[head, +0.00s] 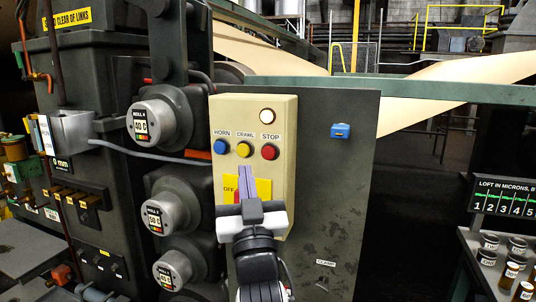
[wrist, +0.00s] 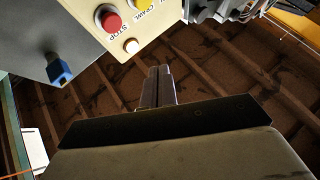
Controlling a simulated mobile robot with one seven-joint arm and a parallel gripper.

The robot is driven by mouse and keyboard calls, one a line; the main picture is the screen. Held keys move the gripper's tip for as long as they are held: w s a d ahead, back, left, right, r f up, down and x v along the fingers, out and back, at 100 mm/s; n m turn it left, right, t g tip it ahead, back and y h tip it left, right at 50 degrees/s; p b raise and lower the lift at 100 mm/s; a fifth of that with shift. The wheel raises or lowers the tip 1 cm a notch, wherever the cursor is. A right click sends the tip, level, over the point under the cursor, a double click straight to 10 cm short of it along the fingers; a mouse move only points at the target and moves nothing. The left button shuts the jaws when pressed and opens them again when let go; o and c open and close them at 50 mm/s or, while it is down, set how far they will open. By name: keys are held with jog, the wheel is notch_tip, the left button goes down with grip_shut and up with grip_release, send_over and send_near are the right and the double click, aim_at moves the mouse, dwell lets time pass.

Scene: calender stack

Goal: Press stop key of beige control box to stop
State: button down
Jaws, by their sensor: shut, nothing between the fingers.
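The beige control box (head: 285,188) is fixed to the dark grey panel. Its red stop key (head: 270,152) sits under the STOP label, right of the yellow crawl key (head: 243,150) and blue horn key (head: 221,146). A pale lamp (head: 267,116) is above. My gripper (head: 243,168) is shut and empty, its tips below the crawl key and lower left of the stop key in the head view. It partly covers a yellow plate with a red switch. In the wrist view, the stop key (wrist: 111,21) is up and left of my shut fingers (wrist: 157,72), apart from them.
Roll dials (head: 155,121) with protruding grey knobs stand left of the box. A small blue fitting (head: 340,131) is on the panel to the right. A bench with jars (head: 489,242) is at lower right. The panel right of the box is mostly bare.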

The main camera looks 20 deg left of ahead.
send_near(264, 149)
jog(key=shift+w+a+r, duration=0.4)
jog(key=shift+w+r, duration=0.05)
jog(key=shift+r, duration=0.2)
jog(key=shift+w+a+r, duration=0.45)
jog(key=shift+w+r, duration=0.05)
jog(key=shift+r, duration=0.15)
jog(key=shift+w+a+r, duration=0.4)
jog(key=shift+w+r, duration=0.05)
jog(key=shift+r, duration=0.2)
jog(key=shift+w+b, duration=0.15)
jog(key=shift+b, duration=0.15)
dwell(0.3)
jog(key=shift+w, duration=0.8)
dwell(0.6)
dwell(0.4)
jog(key=shift+s, duration=1.05)
jog(key=s, duration=0.4)
jog(key=shift+s+a, duration=0.1)
jog(key=shift+s, duration=0.3)
